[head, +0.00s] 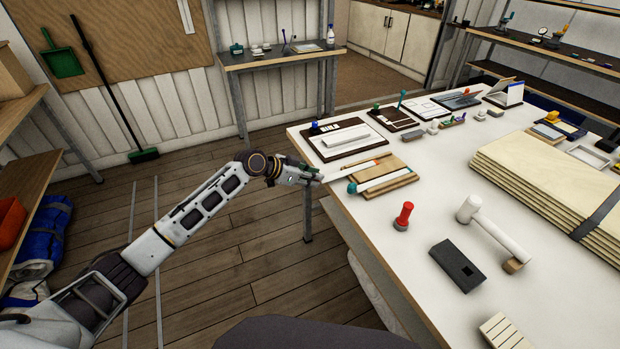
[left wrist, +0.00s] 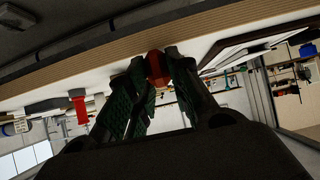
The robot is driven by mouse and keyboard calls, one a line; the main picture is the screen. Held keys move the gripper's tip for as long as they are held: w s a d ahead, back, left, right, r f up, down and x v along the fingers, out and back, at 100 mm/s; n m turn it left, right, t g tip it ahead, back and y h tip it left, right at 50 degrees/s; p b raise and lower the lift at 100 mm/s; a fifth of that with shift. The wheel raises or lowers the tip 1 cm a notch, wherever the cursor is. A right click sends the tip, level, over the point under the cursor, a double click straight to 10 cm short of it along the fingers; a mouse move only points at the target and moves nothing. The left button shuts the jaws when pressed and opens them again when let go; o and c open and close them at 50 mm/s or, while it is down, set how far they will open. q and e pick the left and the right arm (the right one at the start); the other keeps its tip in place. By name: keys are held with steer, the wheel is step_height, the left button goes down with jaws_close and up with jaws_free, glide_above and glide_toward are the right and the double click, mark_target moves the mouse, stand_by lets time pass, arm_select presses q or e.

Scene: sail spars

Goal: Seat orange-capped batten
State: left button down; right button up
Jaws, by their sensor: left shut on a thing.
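My left gripper (head: 314,178) is at the left edge of the white table, shut on the slim pale batten (head: 350,171). The batten points right from the fingertips, with a small orange part (head: 376,163) towards its far end, by the wooden board (head: 402,182). I cannot tell whether it touches the board. In the left wrist view, an orange-red piece (left wrist: 155,65) shows between the dark fingertips (left wrist: 154,72). A second batten with a teal cap (head: 352,188) lies on the board. My right gripper is not in view.
A dark tray with white pieces (head: 343,139) lies behind the board. A red-handled tool (head: 403,216), a white mallet (head: 487,228) and a dark block (head: 457,266) stand nearer. Folded cream panels (head: 550,185) fill the right. Bare tabletop lies between.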

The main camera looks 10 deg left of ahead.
arm_select(q)
steer(key=shift+w+d+b, duration=0.15)
steer(key=shift+w+d, duration=0.4)
steer(key=shift+d, duration=0.25)
steer(key=shift+w+d+b, duration=0.15)
steer(key=shift+w+d, duration=0.4)
steer(key=shift+d, duration=0.25)
steer(key=shift+w+d+b, duration=0.3)
steer(key=shift+w+d, duration=0.3)
steer(key=shift+d, duration=0.3)
steer(key=shift+w+d+b, duration=0.25)
steer(key=shift+w+d, duration=0.35)
steer(key=shift+d, duration=0.3)
steer(key=c, duration=1.2)
jaws_free()
steer(key=shift+s+a+r, duration=0.1)
steer(key=shift+a, duration=0.05)
steer(key=v, duration=1.1)
steer(key=shift+s+a+r, duration=0.15)
steer(key=shift+a+r, duration=0.05)
